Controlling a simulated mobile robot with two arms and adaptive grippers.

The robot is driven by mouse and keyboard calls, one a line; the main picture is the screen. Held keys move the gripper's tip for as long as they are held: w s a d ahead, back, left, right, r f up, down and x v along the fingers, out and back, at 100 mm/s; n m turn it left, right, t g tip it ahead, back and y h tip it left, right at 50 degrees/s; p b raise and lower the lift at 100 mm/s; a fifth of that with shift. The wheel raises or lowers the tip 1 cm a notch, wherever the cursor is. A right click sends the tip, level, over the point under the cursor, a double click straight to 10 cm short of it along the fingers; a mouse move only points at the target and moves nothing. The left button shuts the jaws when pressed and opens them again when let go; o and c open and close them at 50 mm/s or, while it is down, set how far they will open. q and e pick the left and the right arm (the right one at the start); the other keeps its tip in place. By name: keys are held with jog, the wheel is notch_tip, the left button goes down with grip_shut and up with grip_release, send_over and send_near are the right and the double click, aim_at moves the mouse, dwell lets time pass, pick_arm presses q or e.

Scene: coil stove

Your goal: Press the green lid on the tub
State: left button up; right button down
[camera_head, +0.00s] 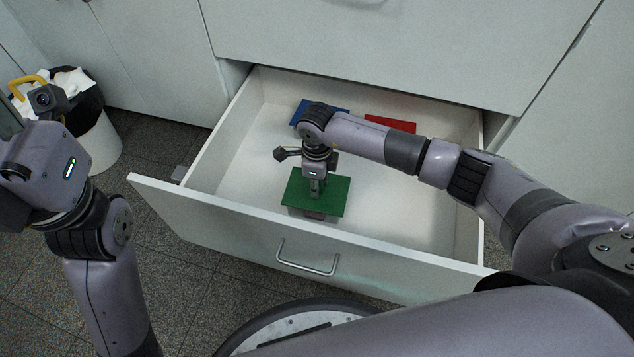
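The green lid (329,197) is a flat rectangle in the front middle of the open drawer. My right gripper (315,190) points down from above, with its tip at or just over the middle of the lid. I cannot tell whether it touches the lid, or whether its fingers are open or shut. A small brownish strip (314,215) shows under the lid's front edge. The lid hides most of what is beneath, so I cannot tell how it sits on a tub. My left wrist is at the left edge and its fingers are outside the picture.
The drawer (225,165) is pulled out, with free white floor left and right of the lid. A blue flat piece (329,107) and a red flat piece (390,124) lie at its back. A waste bin (103,146) stands on the dark tiled floor at the left.

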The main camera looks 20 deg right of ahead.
dwell(0.3)
jog(key=c, duration=1.2)
grip_release()
jog(key=o, duration=0.5)
jog(key=shift+c, duration=0.2)
